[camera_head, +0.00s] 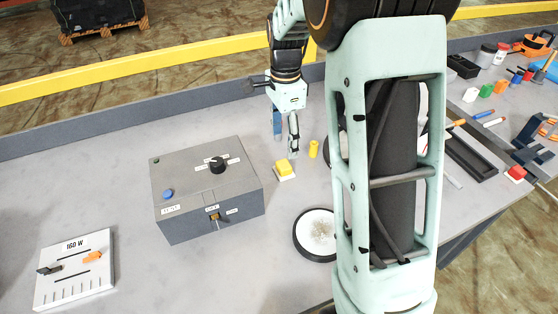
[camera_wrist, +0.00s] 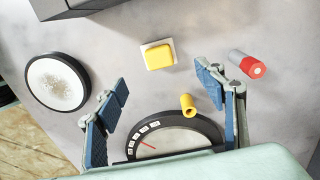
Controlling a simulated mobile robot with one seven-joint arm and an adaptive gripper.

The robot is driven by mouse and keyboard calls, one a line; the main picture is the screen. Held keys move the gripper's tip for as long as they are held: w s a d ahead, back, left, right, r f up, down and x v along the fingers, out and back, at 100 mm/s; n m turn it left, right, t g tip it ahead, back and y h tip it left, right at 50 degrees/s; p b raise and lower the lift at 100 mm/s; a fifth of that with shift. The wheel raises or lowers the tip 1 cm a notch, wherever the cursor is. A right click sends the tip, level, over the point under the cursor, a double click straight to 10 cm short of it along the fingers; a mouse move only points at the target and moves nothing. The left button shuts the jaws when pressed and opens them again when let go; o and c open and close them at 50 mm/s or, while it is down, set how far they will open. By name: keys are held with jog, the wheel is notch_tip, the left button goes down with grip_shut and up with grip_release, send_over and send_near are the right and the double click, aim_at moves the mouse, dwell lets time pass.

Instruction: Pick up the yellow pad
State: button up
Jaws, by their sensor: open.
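The yellow pad (camera_head: 284,167) is a small yellow block on a white square base on the grey table, right of the grey control box. It also shows in the wrist view (camera_wrist: 159,56), at the top between and beyond the fingers. My gripper (camera_head: 286,142) is above the table just behind the pad in the head view.
The grey box (camera_head: 208,190) with a knob and blue button stands left of the pad. A round white dish (camera_head: 318,234) lies in front. A dial gauge (camera_wrist: 165,139) and a red-and-grey cylinder (camera_wrist: 248,64) lie near the fingers. My arm hides part of the table.

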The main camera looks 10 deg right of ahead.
aim_at(284, 164)
notch_tip(284, 164, down, 10)
jog(key=shift+s, duration=0.1)
jog(key=c, duration=1.2)
